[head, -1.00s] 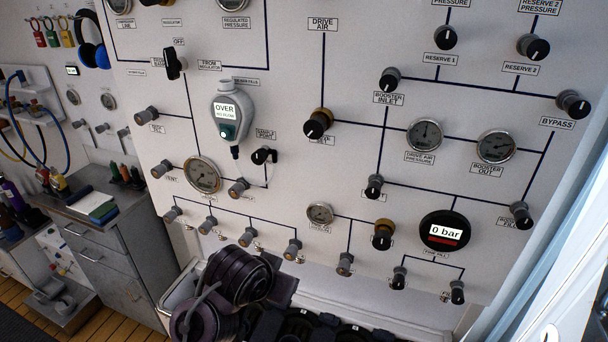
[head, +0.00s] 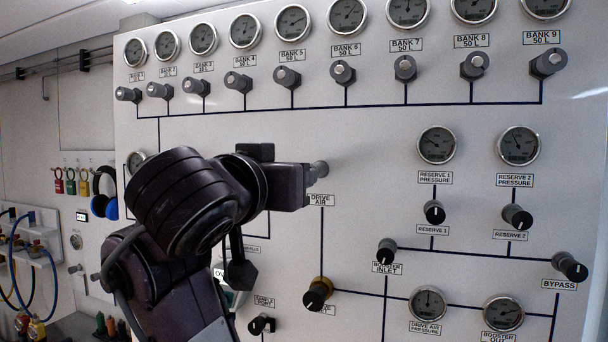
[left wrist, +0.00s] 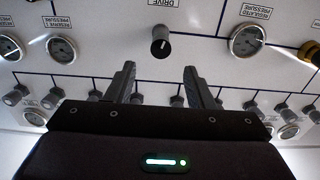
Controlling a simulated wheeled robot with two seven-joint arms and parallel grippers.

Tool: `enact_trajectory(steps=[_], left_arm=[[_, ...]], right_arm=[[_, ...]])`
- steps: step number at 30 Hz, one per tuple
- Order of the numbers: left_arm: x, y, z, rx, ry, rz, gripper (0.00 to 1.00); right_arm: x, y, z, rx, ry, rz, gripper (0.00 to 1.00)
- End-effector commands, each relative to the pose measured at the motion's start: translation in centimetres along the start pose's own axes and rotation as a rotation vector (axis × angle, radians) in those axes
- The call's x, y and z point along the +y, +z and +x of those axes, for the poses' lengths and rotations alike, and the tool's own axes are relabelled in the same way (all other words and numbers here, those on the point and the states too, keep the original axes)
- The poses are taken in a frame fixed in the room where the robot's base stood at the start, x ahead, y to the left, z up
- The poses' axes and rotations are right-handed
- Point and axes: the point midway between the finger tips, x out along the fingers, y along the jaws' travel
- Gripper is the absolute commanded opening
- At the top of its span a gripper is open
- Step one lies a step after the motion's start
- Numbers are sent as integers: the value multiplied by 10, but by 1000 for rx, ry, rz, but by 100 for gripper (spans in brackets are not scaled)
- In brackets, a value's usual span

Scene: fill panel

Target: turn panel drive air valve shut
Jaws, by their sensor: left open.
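The drive air valve is a small knob (head: 319,168) just above the DRIVE AIR label (head: 322,200); my left gripper partly hides it in the head view. In the left wrist view it is a dark round knob (left wrist: 160,42) with a pale mark, under the DRIVE label. My left gripper (head: 290,184) is in front of the panel beside the knob; its fingertips cannot be made out in the head view. In the left wrist view the left gripper (left wrist: 160,82) is open and empty, its fingers apart, with the knob beyond the tips. My right gripper is not in view.
Several bank valves (head: 340,72) and gauges line the panel's top. A gold-collared knob (head: 318,293) sits below the label. Reserve knobs (head: 434,212), the booster inlet knob (head: 386,252) and the bypass knob (head: 570,266) stick out at right. Panel around the label is mostly bare.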

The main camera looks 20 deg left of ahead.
Motion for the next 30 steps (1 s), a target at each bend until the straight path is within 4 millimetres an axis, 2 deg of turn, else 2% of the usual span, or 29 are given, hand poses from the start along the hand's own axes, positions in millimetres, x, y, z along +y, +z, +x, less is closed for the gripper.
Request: enact_trajectory(steps=[6, 13, 21, 30], left_arm=[[-2, -3, 25, -6, -5, 7, 48], [-2, -1, 53, -5, -5, 8, 48], [0, -1, 71, 1, -1, 4, 48], [0, 0, 76, -1, 1, 1, 48]], right_arm=[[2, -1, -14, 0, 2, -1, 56], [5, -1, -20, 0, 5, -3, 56], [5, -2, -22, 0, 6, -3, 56], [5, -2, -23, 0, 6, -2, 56]])
